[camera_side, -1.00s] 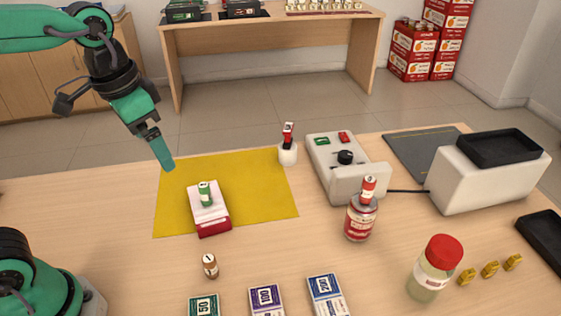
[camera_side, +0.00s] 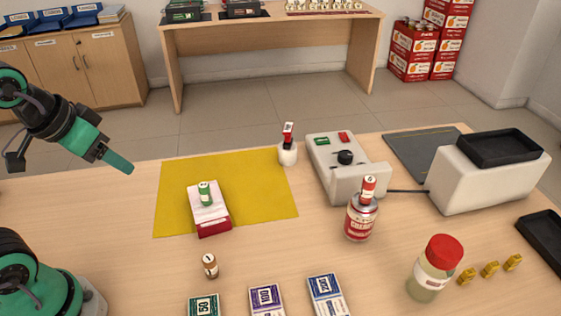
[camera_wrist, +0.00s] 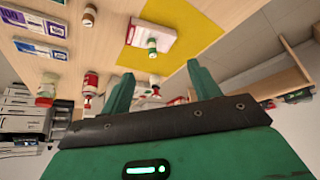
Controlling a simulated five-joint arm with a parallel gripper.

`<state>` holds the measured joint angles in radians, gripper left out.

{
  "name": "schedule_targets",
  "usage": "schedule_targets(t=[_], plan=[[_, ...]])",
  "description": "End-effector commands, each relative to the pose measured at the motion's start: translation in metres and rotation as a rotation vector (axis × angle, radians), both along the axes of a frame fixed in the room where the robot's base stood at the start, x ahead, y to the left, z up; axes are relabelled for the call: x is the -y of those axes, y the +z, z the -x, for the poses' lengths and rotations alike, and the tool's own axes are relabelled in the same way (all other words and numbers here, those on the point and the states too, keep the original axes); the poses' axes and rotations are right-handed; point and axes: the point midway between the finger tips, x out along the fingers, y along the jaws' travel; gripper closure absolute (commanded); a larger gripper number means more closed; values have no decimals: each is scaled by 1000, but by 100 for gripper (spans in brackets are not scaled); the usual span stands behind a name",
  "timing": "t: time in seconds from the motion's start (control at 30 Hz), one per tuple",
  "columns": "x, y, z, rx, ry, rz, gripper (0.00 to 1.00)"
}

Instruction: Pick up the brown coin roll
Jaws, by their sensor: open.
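The brown coin roll (camera_side: 210,266) stands upright on the bare wood of the counter, in front of the yellow mat and left of centre in the side view. In the wrist view the brown coin roll (camera_wrist: 89,15) shows near the top edge, left of centre. My gripper (camera_side: 128,168) is at the left in the side view, in the air, up and to the left of the roll and well apart from it. In the wrist view my gripper (camera_wrist: 157,80) has its two green fingers spread, with nothing held between them.
A green roll (camera_side: 205,194) stands on a white and red block (camera_side: 209,212) on the yellow mat (camera_side: 262,195). Banknote bundles (camera_side: 267,299) lie along the front edge. A red-and-white can (camera_side: 361,222) with a roll on top and a red-capped jar (camera_side: 430,276) stand right.

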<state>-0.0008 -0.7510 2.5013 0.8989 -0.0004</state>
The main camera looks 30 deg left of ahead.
Motion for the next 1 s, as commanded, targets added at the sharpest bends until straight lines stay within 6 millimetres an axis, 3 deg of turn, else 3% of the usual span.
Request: schedule_targets(t=[0.57,1.0], plan=[[7,-5,-6,-28,15,23,51],[59,-50,-38,-210,156,133,51]])
